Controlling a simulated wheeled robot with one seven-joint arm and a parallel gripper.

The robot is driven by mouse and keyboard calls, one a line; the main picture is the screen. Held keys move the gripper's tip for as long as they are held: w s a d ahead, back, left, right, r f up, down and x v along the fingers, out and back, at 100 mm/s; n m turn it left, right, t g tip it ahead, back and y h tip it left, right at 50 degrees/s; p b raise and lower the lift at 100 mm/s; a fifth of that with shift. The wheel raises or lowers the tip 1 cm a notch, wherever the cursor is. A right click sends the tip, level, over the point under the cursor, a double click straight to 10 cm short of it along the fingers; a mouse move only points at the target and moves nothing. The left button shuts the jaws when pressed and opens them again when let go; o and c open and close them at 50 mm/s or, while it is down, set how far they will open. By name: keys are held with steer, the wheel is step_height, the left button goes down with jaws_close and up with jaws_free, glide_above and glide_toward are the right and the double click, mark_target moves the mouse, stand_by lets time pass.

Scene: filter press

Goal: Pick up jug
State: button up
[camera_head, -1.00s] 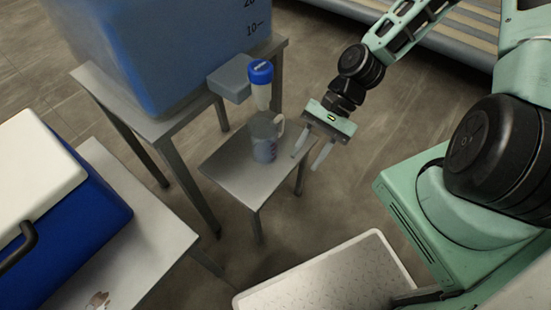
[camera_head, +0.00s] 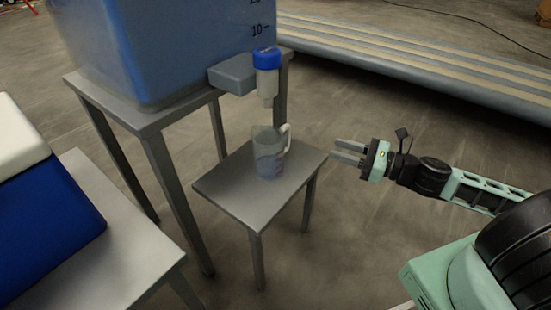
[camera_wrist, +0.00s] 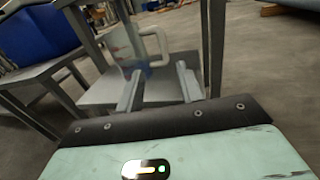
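The jug (camera_head: 268,155) is a clear, greyish measuring jug with red markings and a handle on its right side. It stands upright on a small metal stool (camera_head: 235,198), beneath a blue-capped dispenser. My gripper (camera_head: 334,153) is to the right of the jug, apart from it, with its fingers pointing left towards the handle. In the wrist view the jug (camera_wrist: 124,46) shows ahead, with its handle to the right. The two fingers (camera_wrist: 158,84) are spread, with nothing between them.
A large blue tank (camera_head: 170,50) stands on a taller metal table (camera_head: 140,115) behind left. The blue-capped dispenser (camera_head: 267,82) hangs just above the jug. A blue and white cooler (camera_head: 40,215) sits on a table at left. The floor right of the stool is clear.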

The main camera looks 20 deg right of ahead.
steer(key=b, duration=0.3)
glide_toward(288, 130)
steer(key=w+a+f, duration=0.2)
steer(key=shift+w+a, duration=0.35)
steer(key=shift+w, duration=0.05)
steer(key=shift+b+x, duration=1.2)
steer(key=shift+x, duration=1.6)
steer(key=shift+w+a+r, duration=0.15)
steer(key=shift+w+r, duration=0.15)
steer(key=shift+w, duration=0.25)
jaws_close()
